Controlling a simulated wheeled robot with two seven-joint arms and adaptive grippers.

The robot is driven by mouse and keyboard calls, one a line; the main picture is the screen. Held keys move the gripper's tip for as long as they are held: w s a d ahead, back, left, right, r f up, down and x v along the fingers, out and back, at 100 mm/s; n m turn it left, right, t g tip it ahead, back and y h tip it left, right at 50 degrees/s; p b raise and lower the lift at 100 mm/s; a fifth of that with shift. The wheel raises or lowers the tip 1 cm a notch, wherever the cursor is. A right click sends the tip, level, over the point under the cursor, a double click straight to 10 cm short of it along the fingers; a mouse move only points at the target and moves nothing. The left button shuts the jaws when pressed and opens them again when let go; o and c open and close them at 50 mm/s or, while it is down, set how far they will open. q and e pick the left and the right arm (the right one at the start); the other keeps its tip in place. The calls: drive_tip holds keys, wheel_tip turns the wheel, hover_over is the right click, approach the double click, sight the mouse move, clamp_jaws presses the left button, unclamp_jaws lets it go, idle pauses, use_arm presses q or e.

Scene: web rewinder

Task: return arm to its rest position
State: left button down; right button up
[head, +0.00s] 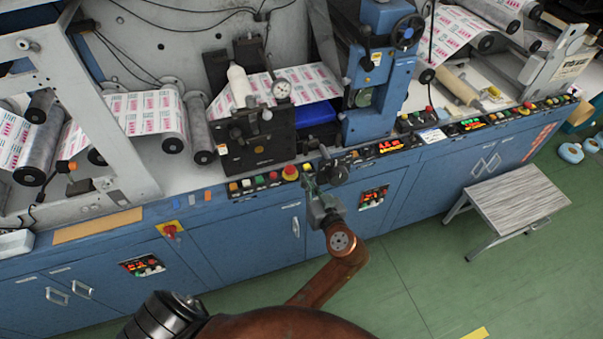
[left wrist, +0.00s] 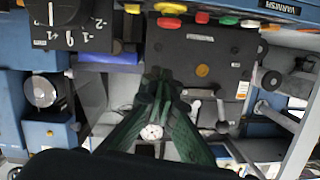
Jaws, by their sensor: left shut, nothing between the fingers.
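My left gripper (head: 312,178) is in front of the rewinder's blue cabinet (head: 240,235), close to the front control strip with its buttons. My brown arm comes up to it from the bottom of the head view. In the left wrist view the green fingers of the gripper (left wrist: 158,78) come together at their tips, shut and empty, with the black machine block (left wrist: 205,62) behind them. Whether the tips touch the panel cannot be told. My right gripper is in neither view.
A red emergency button (head: 290,172) sits just left of the gripper. The dial gauge (head: 281,89) stands on the black block behind. A blue column with a handwheel (head: 407,31) rises to the right. A grey-topped stool (head: 515,203) stands right on open green floor (head: 430,265).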

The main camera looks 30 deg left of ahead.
use_arm(q)
drive_tip(key=shift+s+d, duration=0.15)
drive_tip(key=shift+d, duration=0.05)
idle(0.4)
